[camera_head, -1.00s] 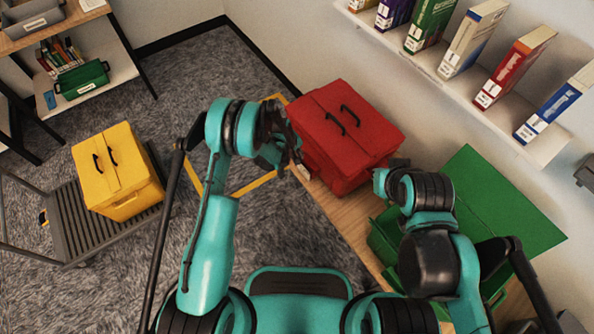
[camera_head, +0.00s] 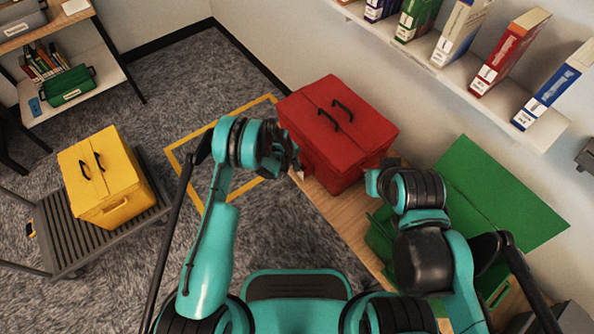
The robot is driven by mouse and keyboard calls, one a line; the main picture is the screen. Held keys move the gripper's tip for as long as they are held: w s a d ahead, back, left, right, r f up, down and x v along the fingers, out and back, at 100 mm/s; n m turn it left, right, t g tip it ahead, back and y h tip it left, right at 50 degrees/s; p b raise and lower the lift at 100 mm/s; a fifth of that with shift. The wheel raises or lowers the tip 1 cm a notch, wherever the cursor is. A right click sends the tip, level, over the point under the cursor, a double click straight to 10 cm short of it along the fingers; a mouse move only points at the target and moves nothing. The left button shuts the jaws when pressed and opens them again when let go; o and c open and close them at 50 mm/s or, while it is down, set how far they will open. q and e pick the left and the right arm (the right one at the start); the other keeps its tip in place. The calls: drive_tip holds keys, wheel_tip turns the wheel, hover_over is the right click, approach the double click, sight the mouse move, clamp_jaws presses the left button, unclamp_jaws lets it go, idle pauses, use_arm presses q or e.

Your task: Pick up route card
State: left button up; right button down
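I see no thing that I can name for certain as the route card. A small pale piece (camera_head: 299,174) shows at the lower left side of the red box (camera_head: 340,128), close to my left gripper; it is too small to identify. My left gripper (camera_head: 288,158) is beside the red box's left side, with its dark fingers partly hidden by its wrist. My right gripper (camera_head: 384,168) is near the box's right corner, its fingers mostly hidden. I cannot tell whether either is open or shut. A white sheet (camera_head: 74,7) lies on the shelf unit's top at far left.
The red box stands on a wooden bench (camera_head: 335,208). An open green box (camera_head: 505,195) is to its right. A yellow box (camera_head: 102,178) sits on a grey cart (camera_head: 60,235) at left. Several binders line the wall shelf (camera_head: 455,82). Yellow tape (camera_head: 185,170) marks carpet.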

use_arm(q)
clamp_jaws()
wheel_tip(320, 180, up, 18)
drive_tip(key=p, duration=0.6)
drive_tip(key=s+a+r+m+g, duration=0.2)
drive_tip(key=s+a+r+m, duration=0.5)
drive_tip(key=s+a+r, duration=0.7)
drive_tip(key=s+a, duration=0.3)
drive_tip(key=a, duration=0.1)
drive_tip(key=shift+r+m+h, duration=0.3)
drive_tip(key=shift+r+h, duration=0.05)
drive_tip(key=shift+h, duration=0.05)
